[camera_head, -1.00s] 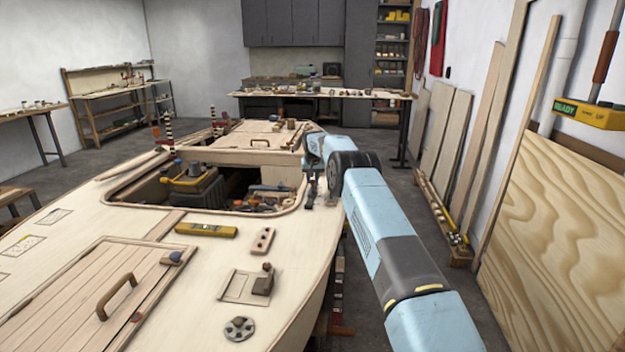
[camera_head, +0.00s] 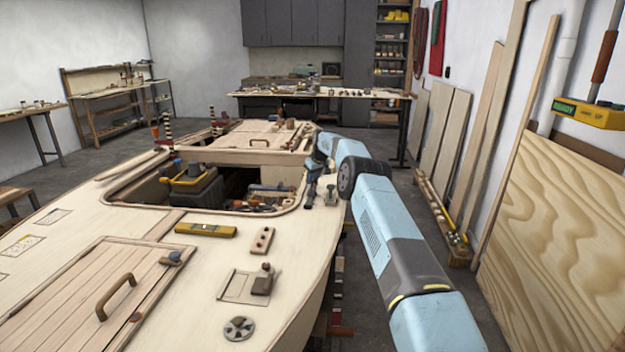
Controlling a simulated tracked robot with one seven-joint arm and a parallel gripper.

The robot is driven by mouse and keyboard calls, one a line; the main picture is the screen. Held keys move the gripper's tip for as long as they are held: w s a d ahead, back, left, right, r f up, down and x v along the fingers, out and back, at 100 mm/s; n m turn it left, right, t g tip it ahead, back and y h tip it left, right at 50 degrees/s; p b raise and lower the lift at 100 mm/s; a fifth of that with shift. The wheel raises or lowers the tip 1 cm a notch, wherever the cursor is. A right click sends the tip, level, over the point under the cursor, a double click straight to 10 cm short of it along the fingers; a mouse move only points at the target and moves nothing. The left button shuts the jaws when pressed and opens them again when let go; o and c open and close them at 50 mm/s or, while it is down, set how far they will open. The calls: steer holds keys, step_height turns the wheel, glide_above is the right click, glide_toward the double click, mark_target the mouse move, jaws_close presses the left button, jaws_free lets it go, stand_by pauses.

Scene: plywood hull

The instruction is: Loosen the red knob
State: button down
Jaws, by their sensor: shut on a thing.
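My gripper (camera_head: 311,192) is at the far end of my blue arm, small and dark, pointing down at the deck by the right side of the hatch opening. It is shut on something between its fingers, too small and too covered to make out. I cannot pick out the red knob with certainty; the fingers and wrist hide the spot under them.
The open hatch (camera_head: 168,231) holds a dark box with a yellow top (camera_head: 192,182). On the deck lie a yellow level (camera_head: 206,230), a block with holes (camera_head: 263,240), a small block with a reddish-brown knob (camera_head: 263,280) and a round vent (camera_head: 239,328). Wood panels lean at right.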

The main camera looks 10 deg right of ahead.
steer(key=shift+d+n, duration=0.1)
steer(key=shift+n, duration=0.4)
steer(key=shift+n+y, duration=0.3)
steer(key=c, duration=0.9)
jaws_free()
steer(key=shift+o, duration=0.2)
steer(key=v, duration=1.3)
steer(key=shift+r, duration=0.3)
steer(key=shift+w, duration=0.1)
